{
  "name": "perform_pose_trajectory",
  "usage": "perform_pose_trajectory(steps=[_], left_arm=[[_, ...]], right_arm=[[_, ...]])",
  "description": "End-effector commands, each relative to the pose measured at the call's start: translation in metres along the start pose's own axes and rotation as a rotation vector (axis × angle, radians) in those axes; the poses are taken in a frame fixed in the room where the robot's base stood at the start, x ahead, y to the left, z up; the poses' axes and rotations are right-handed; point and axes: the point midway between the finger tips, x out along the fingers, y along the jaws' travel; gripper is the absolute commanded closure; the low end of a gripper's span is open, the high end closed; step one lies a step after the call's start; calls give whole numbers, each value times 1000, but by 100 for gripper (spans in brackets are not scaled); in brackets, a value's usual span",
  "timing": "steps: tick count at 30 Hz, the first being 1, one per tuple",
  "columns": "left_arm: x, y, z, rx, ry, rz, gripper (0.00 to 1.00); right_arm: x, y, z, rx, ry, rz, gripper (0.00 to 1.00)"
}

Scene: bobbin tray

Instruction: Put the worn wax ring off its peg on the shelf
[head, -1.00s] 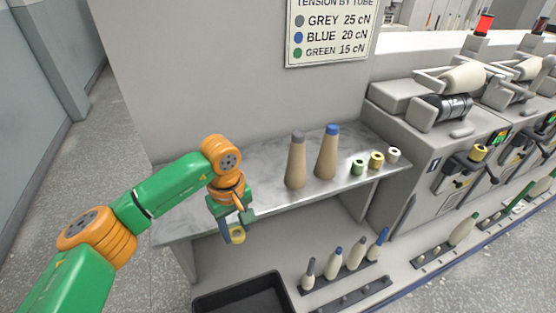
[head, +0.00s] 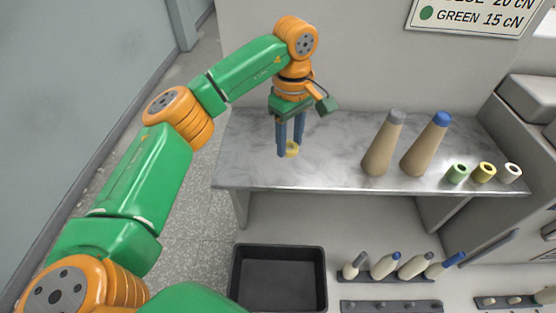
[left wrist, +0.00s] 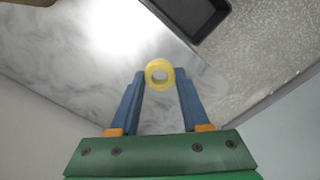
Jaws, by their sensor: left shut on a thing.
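A yellow wax ring (head: 293,149) is held between the fingertips of my left gripper (head: 290,152). The gripper points down over the left part of the grey marbled shelf (head: 245,150). In the left wrist view the ring (left wrist: 160,64) sits between the two blue fingers (left wrist: 160,84), its hole facing the camera. I cannot tell whether the ring touches the shelf top. A green ring (head: 456,173), another yellow ring (head: 484,173) and a white ring (head: 509,173) stand at the shelf's right end. My right gripper is out of view.
Two tan cones, one grey-tipped (head: 381,150) and one blue-tipped (head: 424,150), stand on the shelf right of my gripper. A black bin (head: 279,248) and a rail with several bobbins (head: 386,277) are below. The shelf around the gripper is clear. A wall rises behind.

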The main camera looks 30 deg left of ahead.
Motion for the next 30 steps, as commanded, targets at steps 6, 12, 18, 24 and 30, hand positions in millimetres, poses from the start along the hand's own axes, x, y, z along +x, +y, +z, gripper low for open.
perform_pose_trajectory(steps=[6,12,18,24,30], left_arm=[[33,-14,-25,0,0,-3,100],[66,-18,-32,2,-2,-4,100],[75,-17,-32,2,0,0,100],[76,-17,-32,2,0,0,35],[75,-17,-32,2,0,0,24]], right_arm=[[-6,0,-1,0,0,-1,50],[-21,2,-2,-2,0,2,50],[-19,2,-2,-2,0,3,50],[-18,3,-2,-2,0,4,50],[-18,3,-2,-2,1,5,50]])
